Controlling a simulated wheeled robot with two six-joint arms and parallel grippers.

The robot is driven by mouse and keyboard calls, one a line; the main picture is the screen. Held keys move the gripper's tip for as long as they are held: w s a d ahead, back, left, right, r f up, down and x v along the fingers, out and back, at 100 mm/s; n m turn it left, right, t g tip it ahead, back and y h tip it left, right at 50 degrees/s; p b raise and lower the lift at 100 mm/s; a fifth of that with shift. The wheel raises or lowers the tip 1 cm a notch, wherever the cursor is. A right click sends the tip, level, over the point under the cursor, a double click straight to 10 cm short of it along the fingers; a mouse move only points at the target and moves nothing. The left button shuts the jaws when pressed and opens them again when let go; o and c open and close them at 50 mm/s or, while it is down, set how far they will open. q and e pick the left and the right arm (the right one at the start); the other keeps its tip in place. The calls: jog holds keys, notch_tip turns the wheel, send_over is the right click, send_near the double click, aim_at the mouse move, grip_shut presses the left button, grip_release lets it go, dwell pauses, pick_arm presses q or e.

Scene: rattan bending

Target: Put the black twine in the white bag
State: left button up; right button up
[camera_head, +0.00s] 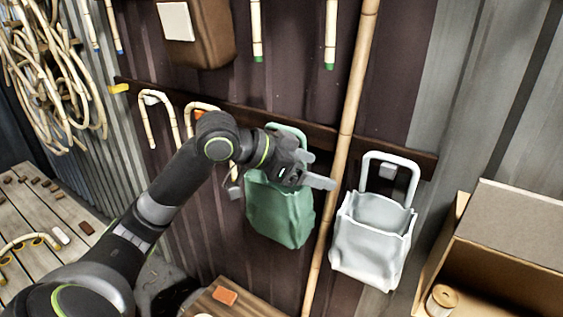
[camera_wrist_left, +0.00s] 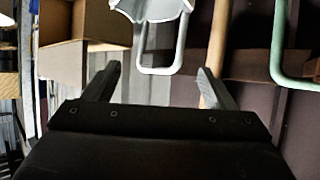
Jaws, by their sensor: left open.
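The white bag (camera_head: 372,238) hangs by its handle from a hook on the dark wall rail, right of the bamboo pole. Its mouth is open at the top; its bottom inside is hidden. It also shows at the top of the left wrist view (camera_wrist_left: 152,10), upside down. My left gripper (camera_head: 320,170) is open, in front of the upper part of the green bag and left of the white bag. Nothing shows between its fingers in the left wrist view (camera_wrist_left: 160,84). I cannot make out the black twine in either view. My right gripper is not in view.
A green bag (camera_head: 280,212) hangs left of the bamboo pole (camera_head: 345,120). An open cardboard box (camera_head: 510,240) at the lower right holds a tan spool (camera_head: 441,300). A slatted table (camera_head: 30,215) with small pieces stands at the left. Rattan coils (camera_head: 50,80) hang at the upper left.

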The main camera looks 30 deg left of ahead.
pick_arm(q)
jog(key=b+v, duration=0.1)
jog(key=v, duration=0.5)
dwell(0.4)
jog(key=shift+s, duration=0.15)
dwell(0.4)
jog(key=shift+f, duration=0.1)
